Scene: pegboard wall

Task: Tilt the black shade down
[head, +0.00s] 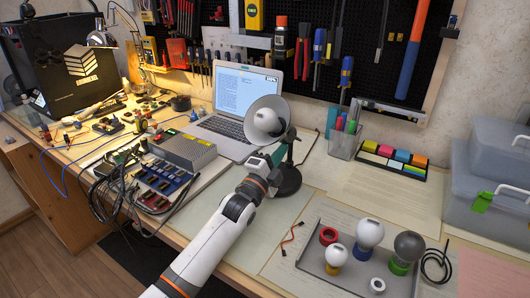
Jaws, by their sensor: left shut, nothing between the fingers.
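A small desk lamp stands upright on the table in the middle of the head view, on a round black base (288,183). Its shade (267,120) is turned toward me, so I see the pale inside and a white bulb; little of the outside shows. My left gripper (275,158) is shut and empty. It is just below the shade, in front of the lamp's stem and base. Whether it touches the lamp I cannot tell. My right gripper is not in view.
An open laptop (242,85) stands behind the shade. A pen holder (344,140) is to the right. A grey tray (342,285) with several bulbs is at the front right. Cables and circuit boards (165,185) crowd the left.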

